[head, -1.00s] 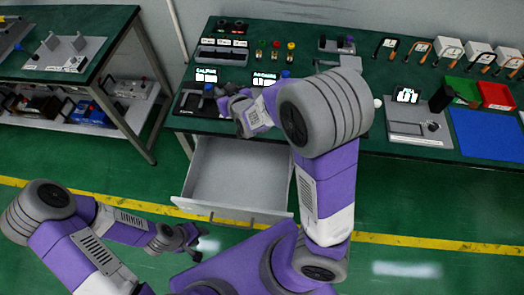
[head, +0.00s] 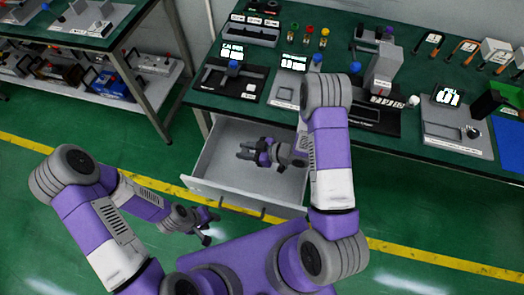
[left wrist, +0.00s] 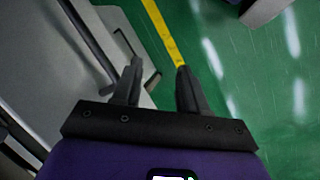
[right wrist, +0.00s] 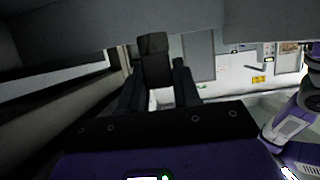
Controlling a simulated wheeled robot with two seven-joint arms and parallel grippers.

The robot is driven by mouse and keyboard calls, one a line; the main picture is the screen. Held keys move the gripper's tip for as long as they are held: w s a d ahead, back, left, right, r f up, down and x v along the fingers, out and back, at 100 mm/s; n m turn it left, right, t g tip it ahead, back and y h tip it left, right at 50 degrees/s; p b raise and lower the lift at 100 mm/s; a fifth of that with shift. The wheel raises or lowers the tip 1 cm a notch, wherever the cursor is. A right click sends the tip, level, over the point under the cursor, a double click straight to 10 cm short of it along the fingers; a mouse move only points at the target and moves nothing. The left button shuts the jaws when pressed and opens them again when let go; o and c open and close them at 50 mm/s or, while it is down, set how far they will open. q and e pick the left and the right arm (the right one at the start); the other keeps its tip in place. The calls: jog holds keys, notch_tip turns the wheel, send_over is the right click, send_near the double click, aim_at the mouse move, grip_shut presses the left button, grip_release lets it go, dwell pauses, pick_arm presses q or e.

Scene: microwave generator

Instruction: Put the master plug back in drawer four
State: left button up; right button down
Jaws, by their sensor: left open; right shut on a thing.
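The open drawer (head: 225,180) sticks out from under the bench; no number on it is readable. My right gripper (head: 243,151) is over the drawer's inside, pointing left. It is shut on a dark blocky piece, apparently the master plug (right wrist: 153,60), which stands between its fingers in the right wrist view. In the head view the plug is hard to tell from the fingers. Whether it touches the drawer floor cannot be told. My left gripper (head: 207,232) is open and empty in front of the drawer; its fingers also show in the left wrist view (left wrist: 157,85).
The bench top above the drawer carries a black fixture (head: 230,80), coloured plugs (head: 309,36), a press-like device (head: 383,70) and a grey station (head: 455,130). A second bench (head: 80,35) stands at left.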

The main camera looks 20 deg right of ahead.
notch_tip(320, 180, down, 10)
jog(key=b, duration=0.2)
jog(key=shift+s+f+b, duration=0.15)
jog(key=shift+b, duration=0.2)
jog(key=shift+f+b, duration=0.6)
jog(key=c, duration=0.8)
grip_release()
jog(key=shift+r, duration=0.15)
